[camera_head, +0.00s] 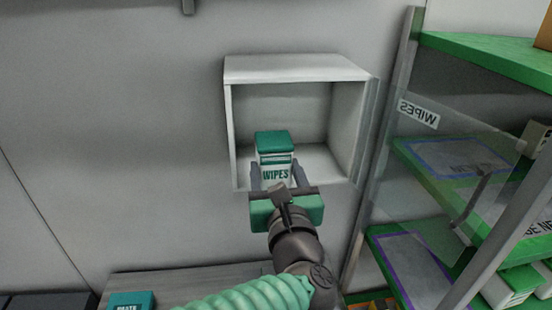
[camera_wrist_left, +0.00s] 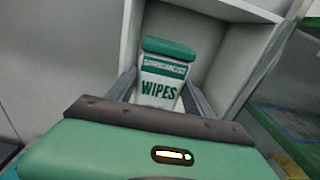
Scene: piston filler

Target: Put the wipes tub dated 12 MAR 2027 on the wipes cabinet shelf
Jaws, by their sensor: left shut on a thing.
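A white wipes tub (camera_head: 275,160) with a green lid and the word WIPES stands upright in the opening of the white wipes cabinet (camera_head: 295,70) on the wall. My left gripper (camera_head: 273,178) is shut on the tub, one finger at each side. The tub also shows between the fingers in the left wrist view (camera_wrist_left: 162,85). I cannot read a date on it. Whether its base touches the cabinet shelf (camera_head: 318,160) is hidden by the gripper. My right gripper is not in view.
The clear cabinet door (camera_head: 425,165), labelled WIPES, stands open to the right. Behind it is a rack with green shelves (camera_head: 490,58) holding boxes. Below is a counter (camera_head: 190,285) with a teal box (camera_head: 131,301). The cabinet floor right of the tub is clear.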

